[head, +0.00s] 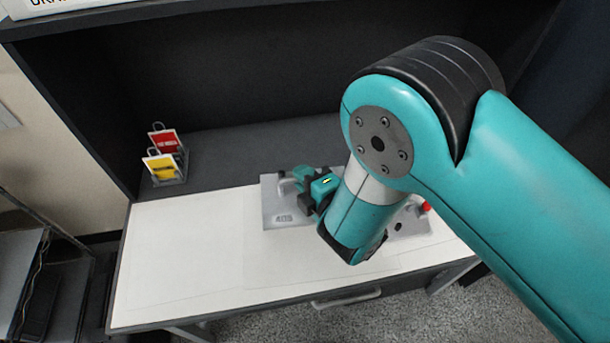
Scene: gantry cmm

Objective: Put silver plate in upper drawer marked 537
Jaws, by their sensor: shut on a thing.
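A flat silver-grey plate (273,203) lies on the white worktop, with a small raised mark near its front left edge that is too small to read surely. It seems to run on to the right behind my arm, where grey surface and a red knob (425,207) show. I cannot tell whether this is the task's silver plate or a fixture base. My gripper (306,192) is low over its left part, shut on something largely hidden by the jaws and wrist. A drawer handle (345,299) shows under the worktop's front edge. No 537 marking is readable.
A small rack with a red tag (165,140) and a yellow tag (161,167) stands at the back left on the dark ledge. The left of the white worktop (185,255) is clear. A dark shelf (22,265) stands at the far left.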

